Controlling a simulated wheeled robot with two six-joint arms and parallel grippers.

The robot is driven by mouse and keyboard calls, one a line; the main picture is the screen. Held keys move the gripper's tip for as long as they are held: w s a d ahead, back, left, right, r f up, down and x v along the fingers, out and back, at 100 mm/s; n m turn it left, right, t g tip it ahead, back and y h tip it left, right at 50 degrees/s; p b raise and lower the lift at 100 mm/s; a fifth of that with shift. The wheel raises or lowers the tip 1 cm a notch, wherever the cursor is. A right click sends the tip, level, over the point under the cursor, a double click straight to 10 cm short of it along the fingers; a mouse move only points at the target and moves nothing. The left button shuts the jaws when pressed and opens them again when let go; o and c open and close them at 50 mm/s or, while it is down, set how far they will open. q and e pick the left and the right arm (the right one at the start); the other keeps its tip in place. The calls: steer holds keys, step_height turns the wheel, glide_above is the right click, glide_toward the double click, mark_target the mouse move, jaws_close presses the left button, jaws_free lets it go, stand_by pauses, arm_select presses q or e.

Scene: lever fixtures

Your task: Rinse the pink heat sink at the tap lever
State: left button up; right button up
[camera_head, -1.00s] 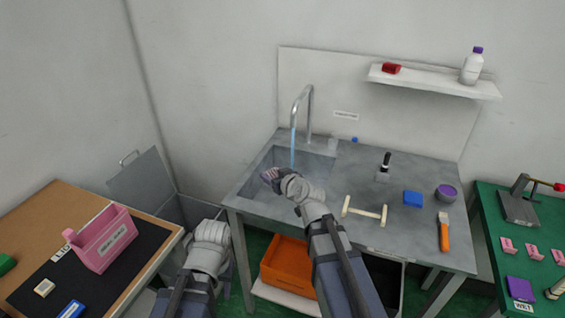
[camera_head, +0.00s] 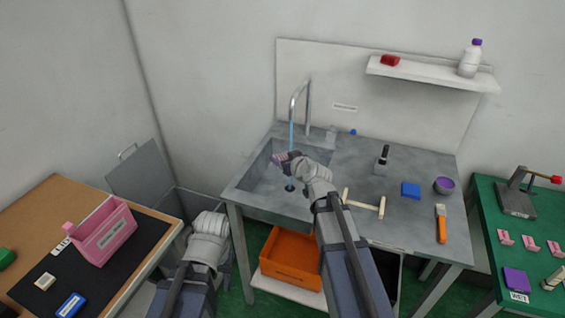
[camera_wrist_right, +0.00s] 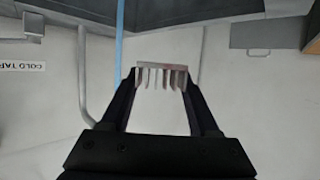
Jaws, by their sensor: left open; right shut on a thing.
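The pink heat sink (camera_wrist_right: 163,77), with several thin fins, is held between the fingertips of my right gripper (camera_wrist_right: 160,88). In the head view the small heat sink (camera_head: 280,157) is over the sink basin, close to the blue water stream (camera_head: 292,136) from the tap (camera_head: 308,105). In the wrist view the stream (camera_wrist_right: 119,45) passes just left of it; I cannot tell if water touches it. The tap lever (camera_head: 384,155), with a black handle, stands upright on the counter to the right. My left gripper (camera_head: 211,222) is open and empty, left of the sink.
The sink basin (camera_head: 262,178) is set into a grey counter. A pink bin (camera_head: 103,236) stands on the left table.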

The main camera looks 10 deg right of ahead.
steer(key=w+d+f+b, duration=0.2)
steer(key=w+d, duration=0.1)
steer(key=w, duration=0.7)
steer(key=shift+d, duration=0.4)
steer(key=shift+s+d, duration=0.1)
steer(key=shift+d, duration=0.1)
stand_by(0.3)
steer(key=shift+s+d, duration=0.15)
steer(key=shift+d, duration=0.25)
steer(key=shift+a, duration=0.2)
steer(key=shift+w+a, duration=0.25)
steer(key=shift+a, duration=0.15)
steer(key=shift+s+d, duration=0.1)
steer(key=shift+d, duration=0.05)
stand_by(0.4)
steer(key=shift+s+d, duration=0.15)
steer(key=shift+d, duration=0.3)
